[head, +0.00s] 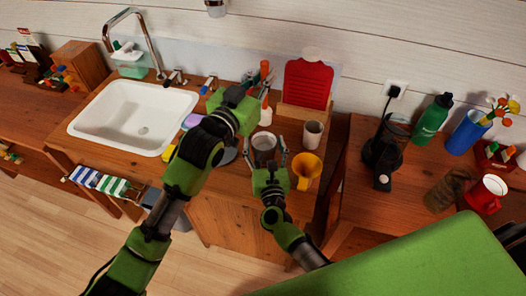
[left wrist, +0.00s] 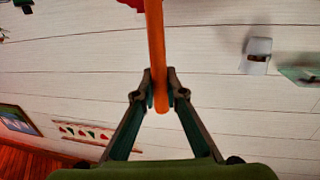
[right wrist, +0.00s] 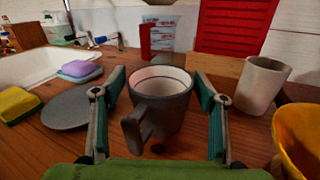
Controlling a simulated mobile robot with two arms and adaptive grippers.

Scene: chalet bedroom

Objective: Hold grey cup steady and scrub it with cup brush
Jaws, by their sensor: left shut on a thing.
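The grey cup (head: 263,143) stands upright on the wooden counter. In the right wrist view the grey cup (right wrist: 162,92) shows its open rim, with its handle turned toward the camera. My right gripper (head: 269,160) is open, its fingers on either side of the cup (right wrist: 160,88) with small gaps visible. My left gripper (head: 242,102) is raised above the counter. In the left wrist view my left gripper (left wrist: 159,88) is shut on an orange handle (left wrist: 155,45), apparently the cup brush; its brush end is not clearly visible.
A yellow mug (head: 308,168) stands right of the grey cup, and a pale cup (head: 312,134) behind it. A red ribbed board (head: 307,84) stands at the back. A grey disc (right wrist: 72,108) and sponges (right wrist: 80,69) lie left, near the white sink (head: 125,118).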

